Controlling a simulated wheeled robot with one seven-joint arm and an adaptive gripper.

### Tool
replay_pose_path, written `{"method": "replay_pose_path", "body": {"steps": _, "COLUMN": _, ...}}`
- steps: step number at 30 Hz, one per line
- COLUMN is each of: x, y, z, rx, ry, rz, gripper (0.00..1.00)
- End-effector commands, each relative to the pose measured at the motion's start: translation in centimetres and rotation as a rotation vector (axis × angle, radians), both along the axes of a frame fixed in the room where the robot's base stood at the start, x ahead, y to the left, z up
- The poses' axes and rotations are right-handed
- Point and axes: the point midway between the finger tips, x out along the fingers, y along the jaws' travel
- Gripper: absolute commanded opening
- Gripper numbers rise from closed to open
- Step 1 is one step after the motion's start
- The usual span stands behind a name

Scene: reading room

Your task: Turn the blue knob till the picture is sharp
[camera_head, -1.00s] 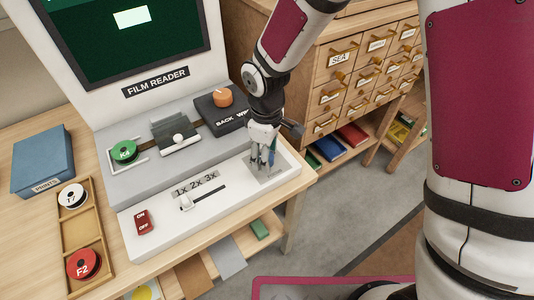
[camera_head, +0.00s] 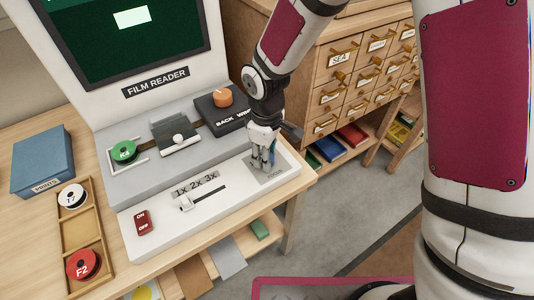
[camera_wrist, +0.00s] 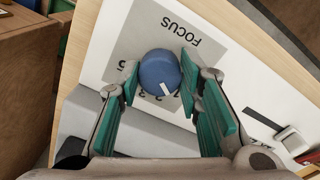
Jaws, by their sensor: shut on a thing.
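The blue knob (camera_wrist: 158,68) sits on a grey plate (camera_wrist: 128,48) marked FOCUS, in the wrist view. Its white pointer line faces the lower right of that view, near partly hidden dial numbers. My gripper (camera_wrist: 161,76) has its green-padded fingers closed on either side of the knob. In the head view my gripper (camera_head: 262,158) points down at the right end of the film reader's white base (camera_head: 225,205), and its fingers mostly hide the knob. The film reader's screen (camera_head: 80,50) is dark green with a pale rectangle, partly cut off; its sharpness is hard to judge.
A slider (camera_head: 187,202) marked 1x 2x 3x and a red ON/OFF switch (camera_head: 142,222) lie left of my gripper. An orange knob (camera_head: 222,97) stands behind it. A drawer cabinet (camera_head: 320,75) is close on the right. A wooden tray (camera_head: 76,238) holds reels.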

Motion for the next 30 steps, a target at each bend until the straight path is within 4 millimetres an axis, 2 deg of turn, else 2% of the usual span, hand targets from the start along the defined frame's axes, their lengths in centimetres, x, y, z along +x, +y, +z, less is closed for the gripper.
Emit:
{"method": "replay_pose_path", "body": {"steps": 18, "x": -0.08, "y": 0.09, "z": 0.0, "rx": -0.001, "ry": 0.001, "rz": -0.381, "gripper": 0.05}}
{"method": "replay_pose_path", "body": {"steps": 30, "x": -0.04, "y": 0.04, "z": -0.01, "rx": -0.001, "ry": 0.001, "rz": -0.461, "gripper": 0.05}}
